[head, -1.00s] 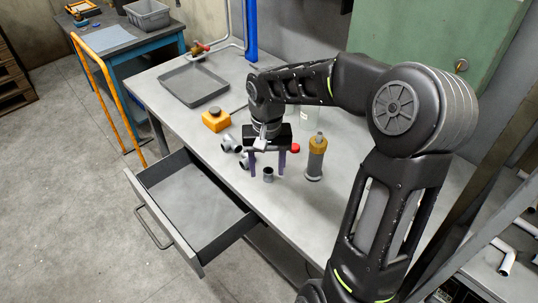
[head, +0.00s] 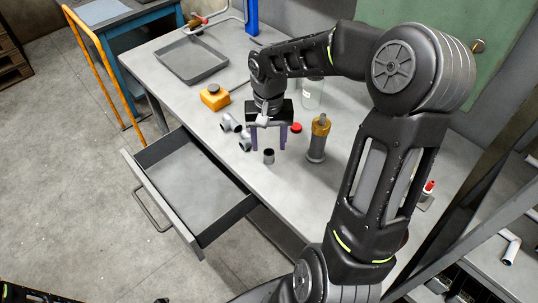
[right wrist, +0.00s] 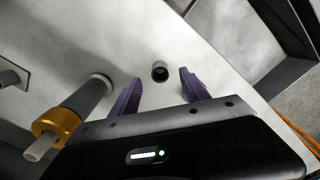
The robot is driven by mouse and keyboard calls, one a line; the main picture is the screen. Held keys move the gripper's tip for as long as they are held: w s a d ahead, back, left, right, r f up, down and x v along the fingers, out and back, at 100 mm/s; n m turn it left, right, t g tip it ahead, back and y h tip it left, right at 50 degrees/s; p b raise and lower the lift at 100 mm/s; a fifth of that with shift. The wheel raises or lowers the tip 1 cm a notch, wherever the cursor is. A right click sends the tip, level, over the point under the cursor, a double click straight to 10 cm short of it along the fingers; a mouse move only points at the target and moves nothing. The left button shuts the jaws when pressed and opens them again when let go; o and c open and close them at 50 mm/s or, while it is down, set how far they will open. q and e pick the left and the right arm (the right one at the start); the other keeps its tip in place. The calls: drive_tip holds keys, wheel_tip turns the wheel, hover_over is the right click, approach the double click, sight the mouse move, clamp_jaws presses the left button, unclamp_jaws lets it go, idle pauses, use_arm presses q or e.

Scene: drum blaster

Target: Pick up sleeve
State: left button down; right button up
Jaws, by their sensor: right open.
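The sleeve, a small dark grey open-topped cylinder (head: 268,156), stands upright on the grey workbench. It also shows in the right wrist view (right wrist: 160,72), its dark opening facing me, in line with the space between the fingers. My right gripper (head: 267,145) points down with its two purple fingers apart, just behind the sleeve in the head view. The right gripper (right wrist: 160,82) is empty in the wrist view, and I see no finger touching the sleeve. My left gripper is not in view.
A grey cylinder with a brass collar (head: 317,140) stands right of the gripper. A grey tray (head: 222,68) lies farther back. An open drawer (head: 190,190) juts out in front.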

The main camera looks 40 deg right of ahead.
sight(269, 152)
wheel_tip(269, 152, down, 5)
drive_tip(key=shift+f+p, duration=0.15)
drive_tip(key=shift+p, duration=0.3)
drive_tip(key=shift+c, duration=0.3)
clamp_jaws()
idle(0.6)
